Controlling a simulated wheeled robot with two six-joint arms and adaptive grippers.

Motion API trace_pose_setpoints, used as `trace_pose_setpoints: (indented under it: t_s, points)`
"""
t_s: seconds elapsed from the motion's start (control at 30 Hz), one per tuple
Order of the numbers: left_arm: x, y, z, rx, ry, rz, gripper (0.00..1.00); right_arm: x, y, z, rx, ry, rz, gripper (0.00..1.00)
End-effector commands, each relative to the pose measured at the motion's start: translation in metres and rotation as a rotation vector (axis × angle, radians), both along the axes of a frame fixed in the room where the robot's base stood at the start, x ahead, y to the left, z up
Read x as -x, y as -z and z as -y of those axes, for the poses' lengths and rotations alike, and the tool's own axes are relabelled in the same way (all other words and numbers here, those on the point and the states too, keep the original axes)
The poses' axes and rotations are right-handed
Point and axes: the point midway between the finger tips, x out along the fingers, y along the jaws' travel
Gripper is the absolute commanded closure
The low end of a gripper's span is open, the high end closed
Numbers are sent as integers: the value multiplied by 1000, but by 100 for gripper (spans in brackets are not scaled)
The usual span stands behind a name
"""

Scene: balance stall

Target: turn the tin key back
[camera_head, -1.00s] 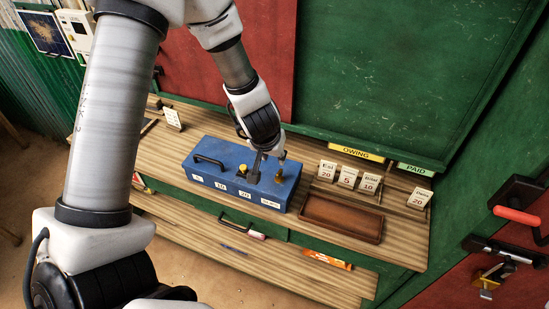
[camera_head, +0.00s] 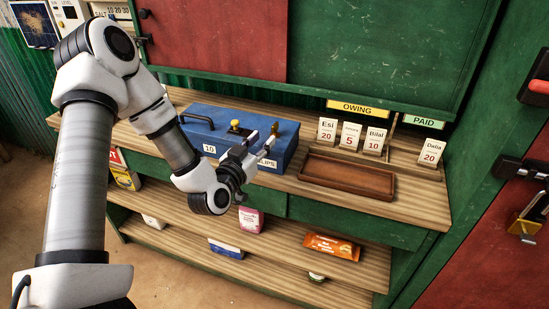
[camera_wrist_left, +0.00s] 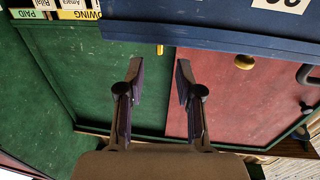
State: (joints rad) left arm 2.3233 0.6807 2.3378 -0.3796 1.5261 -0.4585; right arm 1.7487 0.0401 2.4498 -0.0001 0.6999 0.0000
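The blue tin (camera_head: 205,135) stands on the wooden counter, with a dark handle and a yellow knob (camera_head: 235,127) on its lid. A small brass key (camera_head: 275,129) stands up near the lid's right end. My left gripper (camera_head: 261,143) is at the tin's front right, its fingers pointing towards the key. In the left wrist view the fingers (camera_wrist_left: 159,75) are apart with nothing between them. That view looks upside down; the tin (camera_wrist_left: 200,22) is at its top, and the key's yellow tip (camera_wrist_left: 160,49) lies beyond the fingers, in line with the gap. My right gripper is out of view.
A brown wooden tray (camera_head: 347,176) lies right of the tin. Name cards (camera_head: 350,135) stand behind it under the OWING sign (camera_head: 358,108). A lower shelf holds an orange packet (camera_head: 332,246) and a pink packet (camera_head: 250,219). The counter's front right is clear.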

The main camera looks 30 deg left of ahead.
Motion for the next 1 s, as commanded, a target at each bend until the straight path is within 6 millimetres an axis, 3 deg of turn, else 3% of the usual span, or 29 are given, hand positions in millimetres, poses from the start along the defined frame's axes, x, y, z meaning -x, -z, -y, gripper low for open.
trace_pose_setpoints:
  t_s: [0.17,0.5,0.77,0.9,1.0]
  points:
    - [-16,0,-1,-7,2,-3,65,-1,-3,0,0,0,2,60]
    - [-73,0,-8,-5,1,-4,65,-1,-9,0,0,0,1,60]
    - [-78,0,-8,-3,0,-4,65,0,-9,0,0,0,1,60]
    - [-78,0,-8,-3,0,-4,100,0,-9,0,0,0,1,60]
    - [-78,0,-8,-3,0,-4,100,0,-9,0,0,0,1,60]
